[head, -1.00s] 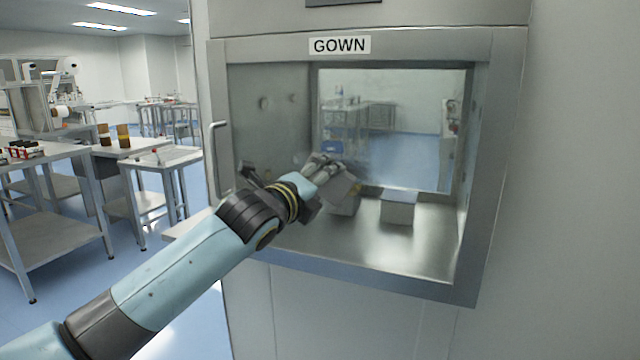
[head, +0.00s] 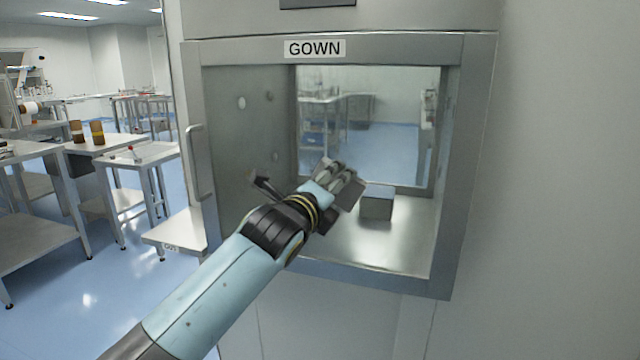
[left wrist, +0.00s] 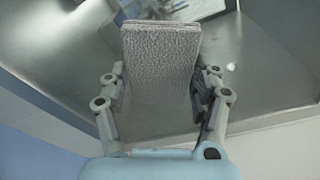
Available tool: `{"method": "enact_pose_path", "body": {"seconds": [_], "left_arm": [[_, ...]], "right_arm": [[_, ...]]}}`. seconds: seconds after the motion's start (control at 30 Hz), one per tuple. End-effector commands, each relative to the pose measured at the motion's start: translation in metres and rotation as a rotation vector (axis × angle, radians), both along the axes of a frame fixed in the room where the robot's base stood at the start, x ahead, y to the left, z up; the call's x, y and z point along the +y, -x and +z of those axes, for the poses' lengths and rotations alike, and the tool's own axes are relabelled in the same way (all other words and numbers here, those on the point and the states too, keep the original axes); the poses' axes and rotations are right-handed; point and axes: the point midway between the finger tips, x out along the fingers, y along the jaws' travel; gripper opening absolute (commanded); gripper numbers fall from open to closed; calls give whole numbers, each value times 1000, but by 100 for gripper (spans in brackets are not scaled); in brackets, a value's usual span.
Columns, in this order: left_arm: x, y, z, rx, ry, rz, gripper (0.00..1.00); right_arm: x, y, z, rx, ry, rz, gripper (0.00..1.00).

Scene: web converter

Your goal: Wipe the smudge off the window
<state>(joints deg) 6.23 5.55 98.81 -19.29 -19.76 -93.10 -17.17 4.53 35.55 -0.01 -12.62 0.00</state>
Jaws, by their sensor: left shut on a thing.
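I cannot tell whether the pad touches the glass. No smudge stands out clearly from the reflections and haze; part of the pane is hidden behind my gripper and arm. My right gripper is not in view.
A vertical handle (head: 197,163) is on the frame's left side. A small shelf (head: 176,232) juts out at lower left. Steel tables (head: 140,155) stand farther left; blue floor is open between.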

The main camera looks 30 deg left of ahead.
Motion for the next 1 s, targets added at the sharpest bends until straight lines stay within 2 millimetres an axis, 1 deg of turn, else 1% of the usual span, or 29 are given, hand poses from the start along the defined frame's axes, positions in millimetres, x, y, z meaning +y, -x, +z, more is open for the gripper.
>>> {"method": "enact_pose_path", "body": {"seconds": [0.1, 0.27, 0.5, 0.63, 0.87, 1.0], "left_arm": [[-7, -2, 1, -1, 1, 0, 38], [-12, -3, 1, -1, 0, 0, 38], [-34, -8, 1, -1, 2, 0, 38], [-42, -9, 1, -1, 0, 0, 38], [-43, -12, 2, -1, -2, -1, 38], [-35, -10, 2, 1, -4, 0, 38]], "right_arm": [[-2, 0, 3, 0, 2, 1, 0], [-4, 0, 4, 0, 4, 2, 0], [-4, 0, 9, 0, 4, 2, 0], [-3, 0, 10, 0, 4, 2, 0], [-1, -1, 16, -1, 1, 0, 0], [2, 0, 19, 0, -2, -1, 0]]}}
